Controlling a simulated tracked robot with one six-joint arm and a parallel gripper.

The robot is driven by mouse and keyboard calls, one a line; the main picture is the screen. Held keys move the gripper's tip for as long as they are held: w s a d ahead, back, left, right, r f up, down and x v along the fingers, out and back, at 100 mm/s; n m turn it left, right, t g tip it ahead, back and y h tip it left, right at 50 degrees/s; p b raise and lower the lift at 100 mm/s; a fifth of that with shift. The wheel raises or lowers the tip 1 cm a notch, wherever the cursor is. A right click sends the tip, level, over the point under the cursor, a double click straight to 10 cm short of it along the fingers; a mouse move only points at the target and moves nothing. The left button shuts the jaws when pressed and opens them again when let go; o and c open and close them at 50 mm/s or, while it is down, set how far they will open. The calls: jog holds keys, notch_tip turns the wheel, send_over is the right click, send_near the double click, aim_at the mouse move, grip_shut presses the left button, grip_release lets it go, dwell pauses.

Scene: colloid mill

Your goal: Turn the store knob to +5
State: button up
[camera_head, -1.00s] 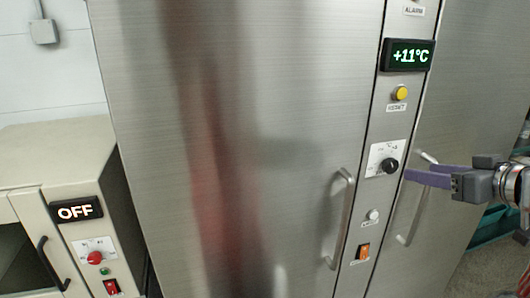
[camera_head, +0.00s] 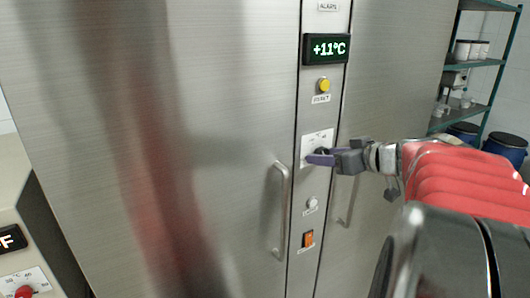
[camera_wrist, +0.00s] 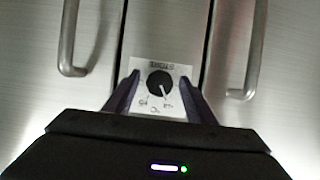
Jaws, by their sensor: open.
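The store knob is a round black dial with a pale pointer line on a white plate, on the narrow panel between two steel doors. It shows in the wrist view (camera_wrist: 160,83), between the finger tips. In the head view the knob (camera_head: 321,152) is partly hidden by my gripper (camera_head: 318,158). My gripper has purple fingers, spread apart on either side of the knob plate in the wrist view; I cannot tell whether they touch the panel. A display (camera_head: 326,49) above the knob reads +11°C.
On the panel are a yellow button (camera_head: 323,85), a white button (camera_head: 312,203) and an orange switch (camera_head: 308,239). Door handles stand out left (camera_head: 280,212) and right (camera_head: 350,202) of the panel. A beige unit with a red knob (camera_head: 24,292) is at lower left. Shelving (camera_head: 489,60) stands at right.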

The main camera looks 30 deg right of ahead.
jog(key=c, duration=1)
jog(key=shift+c, duration=0.2)
jog(key=shift+m, duration=0.3)
jog(key=m+y, duration=0.1)
jog(key=m, duration=0.1)
jog(key=m+y, duration=0.2)
jog(key=m, duration=0.1)
jog(key=m+t+y, duration=0.1)
jog(key=m+y, duration=0.1)
jog(key=shift+d+f+m, duration=0.15)
jog(key=shift+d+m, duration=0.2)
jog(key=shift+m, duration=0.05)
dwell(0.4)
